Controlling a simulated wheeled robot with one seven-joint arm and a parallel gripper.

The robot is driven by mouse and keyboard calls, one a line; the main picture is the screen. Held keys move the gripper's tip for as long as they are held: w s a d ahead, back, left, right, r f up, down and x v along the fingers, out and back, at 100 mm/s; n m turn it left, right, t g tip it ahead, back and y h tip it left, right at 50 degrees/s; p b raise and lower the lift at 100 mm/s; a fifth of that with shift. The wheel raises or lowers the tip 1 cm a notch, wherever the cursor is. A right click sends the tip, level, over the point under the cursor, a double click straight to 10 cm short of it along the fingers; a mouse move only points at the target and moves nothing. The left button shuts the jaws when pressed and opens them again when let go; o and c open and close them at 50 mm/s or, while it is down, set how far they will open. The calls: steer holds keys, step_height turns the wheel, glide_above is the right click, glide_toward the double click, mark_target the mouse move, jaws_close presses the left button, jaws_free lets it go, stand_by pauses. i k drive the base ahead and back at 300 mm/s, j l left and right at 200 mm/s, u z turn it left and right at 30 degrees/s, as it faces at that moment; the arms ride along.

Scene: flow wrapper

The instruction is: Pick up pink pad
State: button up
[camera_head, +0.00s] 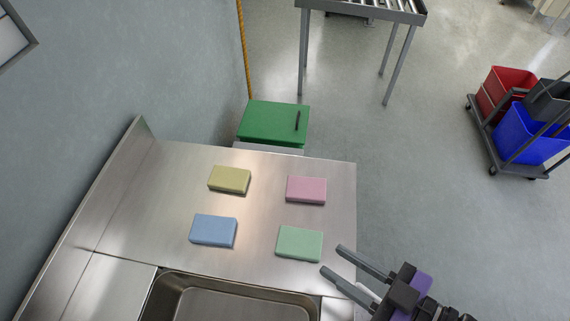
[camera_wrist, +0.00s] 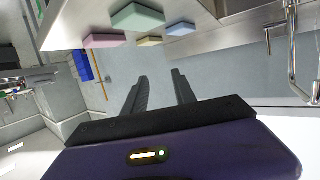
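The pink pad (camera_head: 306,189) lies flat on the steel counter (camera_head: 165,190) near its right edge in the head view. It also shows at the left in the wrist view (camera_wrist: 104,41). My gripper (camera_head: 332,259) is open and empty, off the counter's right edge, nearer the camera than the pink pad and apart from it. In the wrist view its two fingers (camera_wrist: 160,80) stand apart with nothing between them. The green pad (camera_head: 300,243) lies close to the fingertips and below the pink pad in the head view.
A yellow pad (camera_head: 229,179) and a blue pad (camera_head: 213,231) lie on the counter's left part. A sink basin (camera_head: 235,299) is at the near edge. A green-lidded bin (camera_head: 272,122) stands behind the counter. Open floor lies to the right, with a bucket cart (camera_head: 528,134) farther off.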

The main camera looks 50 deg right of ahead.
mark_target(298, 188)
steer(key=k+j+z, duration=0.1)
steer(key=k+j, duration=0.25)
steer(key=j, duration=0.15)
steer(key=k+j+z, duration=0.1)
steer(key=k+j, duration=0.25)
steer(key=j, duration=0.1)
